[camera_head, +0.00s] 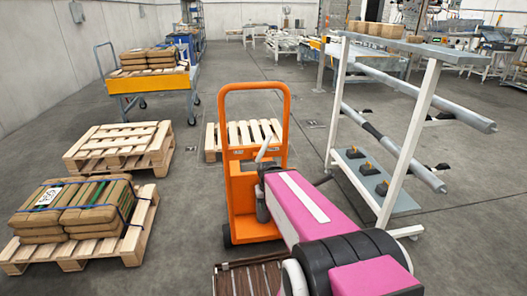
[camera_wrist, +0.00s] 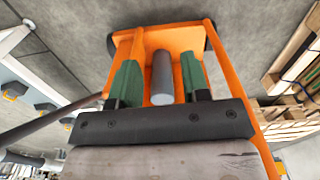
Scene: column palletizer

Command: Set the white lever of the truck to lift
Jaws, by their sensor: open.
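The orange truck (camera_head: 254,185) stands upright in the middle of the head view, with a tall looped handle (camera_head: 256,88). Its white lever (camera_head: 263,149) is a thin tilted stick within the handle frame, just above my arm; its lower end is hard to make out. In the wrist view, my gripper (camera_wrist: 159,64) has two green fingers spread apart in front of the truck's orange body (camera_wrist: 180,40). A grey cylinder (camera_wrist: 162,80) shows between the fingers, with gaps on both sides. I cannot make out the white lever there. My arm hides the gripper in the head view.
A white rack (camera_head: 405,140) with grey rollers stands close on the right. A pallet (camera_head: 212,142) lies behind the truck. Stacked pallets (camera_head: 118,148) and a pallet with brown sacks (camera_head: 85,205) are on the left.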

